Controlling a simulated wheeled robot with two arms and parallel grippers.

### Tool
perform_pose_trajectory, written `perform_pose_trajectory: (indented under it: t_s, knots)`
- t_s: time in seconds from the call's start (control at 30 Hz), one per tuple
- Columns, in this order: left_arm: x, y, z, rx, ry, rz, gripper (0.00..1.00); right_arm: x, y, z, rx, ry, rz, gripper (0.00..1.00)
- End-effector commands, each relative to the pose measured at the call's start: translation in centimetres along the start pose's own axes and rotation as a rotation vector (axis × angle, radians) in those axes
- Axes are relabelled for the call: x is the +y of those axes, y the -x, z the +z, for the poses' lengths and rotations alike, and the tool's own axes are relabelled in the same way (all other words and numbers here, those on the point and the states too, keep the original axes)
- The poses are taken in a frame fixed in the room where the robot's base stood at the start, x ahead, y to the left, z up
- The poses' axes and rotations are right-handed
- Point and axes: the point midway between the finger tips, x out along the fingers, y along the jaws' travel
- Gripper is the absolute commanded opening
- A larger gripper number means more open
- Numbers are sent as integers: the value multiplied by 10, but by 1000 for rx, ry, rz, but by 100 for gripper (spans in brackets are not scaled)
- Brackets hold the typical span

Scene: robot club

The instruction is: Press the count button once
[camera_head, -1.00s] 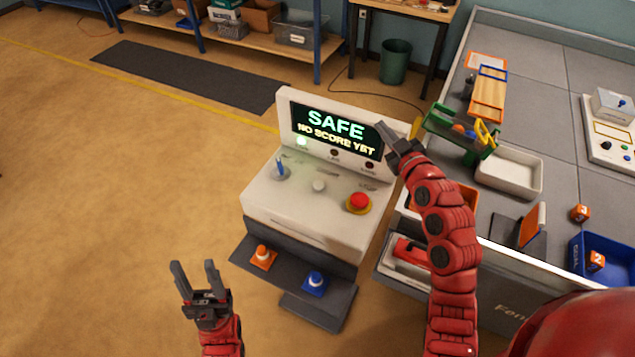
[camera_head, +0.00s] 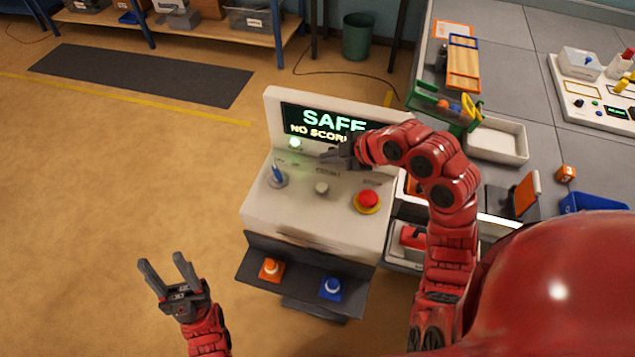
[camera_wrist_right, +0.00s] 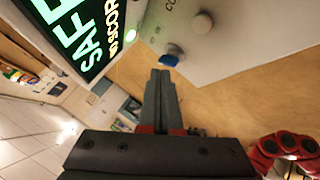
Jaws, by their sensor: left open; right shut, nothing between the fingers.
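The white control console (camera_head: 290,215) stands in the middle of the head view. Its screen (camera_head: 305,118) reads "SAFE" and part of a second line; my right arm covers the rest. On its sloped top are a blue-handled switch (camera_head: 277,175), a round grey-white button (camera_head: 321,188) and a red button on a yellow base (camera_head: 368,198). The grey-white button also shows in the right wrist view (camera_wrist_right: 202,24). My right gripper (camera_head: 328,156) is shut and empty, above the panel in front of the screen, apart from the button. My left gripper (camera_head: 163,272) is open and empty, left of the console.
An orange cone (camera_head: 270,268) and a blue cone (camera_head: 331,287) sit on the console's lower shelf. A grey table (camera_head: 520,60) with trays and a white panel stands at right. The floor at left is clear.

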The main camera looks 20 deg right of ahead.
Motion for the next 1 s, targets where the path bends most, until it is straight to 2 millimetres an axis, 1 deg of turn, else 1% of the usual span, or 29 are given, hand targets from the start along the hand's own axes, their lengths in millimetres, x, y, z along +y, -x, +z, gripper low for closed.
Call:
perform_pose_trajectory:
  t_s: [0.2,0.37,0.57,0.77,0.9,1.0]
  knots:
    - [0,1,0,0,0,0,50,0,-1,0,1,-1,2,0]
    - [0,5,1,0,0,0,50,-4,-7,5,2,-2,2,0]
    - [1,15,3,0,0,0,50,-16,-23,16,1,-3,0,0]
    - [1,28,5,0,0,0,50,-31,-44,31,1,-5,1,0]
    - [2,47,8,0,0,0,50,-41,-58,41,2,-2,3,0]
    - [2,52,9,0,0,0,50,-44,-62,44,2,-2,3,0]
